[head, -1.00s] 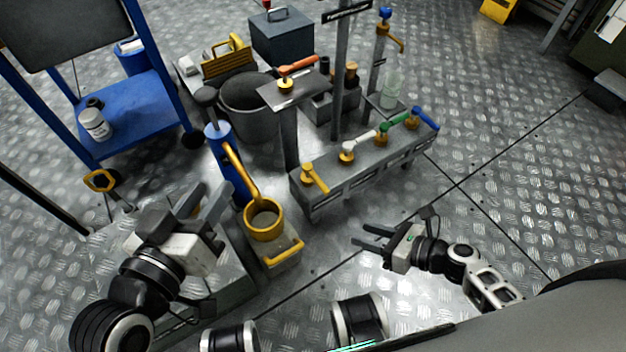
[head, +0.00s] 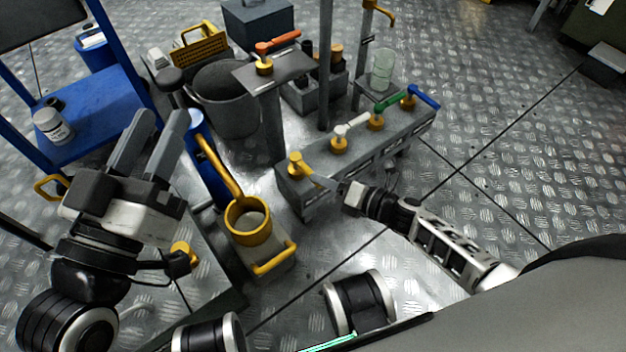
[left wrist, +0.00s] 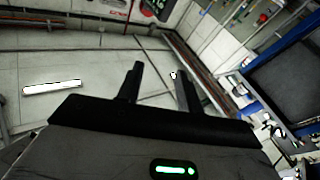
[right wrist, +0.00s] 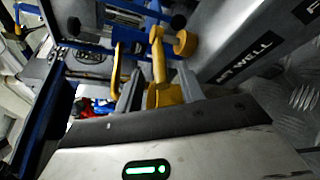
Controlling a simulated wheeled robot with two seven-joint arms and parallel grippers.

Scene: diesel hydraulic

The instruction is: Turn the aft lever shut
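A yellow lever (head: 315,177) sits on the near left end of a grey valve bench (head: 350,160). Its bar points right, toward my right gripper (head: 338,186). In the right wrist view the yellow lever (right wrist: 158,62) lies between the fingers of my right gripper (right wrist: 160,92), which stand apart on either side of it. Contact cannot be told. White (head: 352,128), green (head: 389,103) and blue (head: 424,97) levers follow along the bench. My left gripper (head: 148,140) is open, empty and raised at left.
An orange lever (head: 278,42) sits on a separate stand behind. A blue cart (head: 92,115) is at far left. The floor right of the bench is clear.

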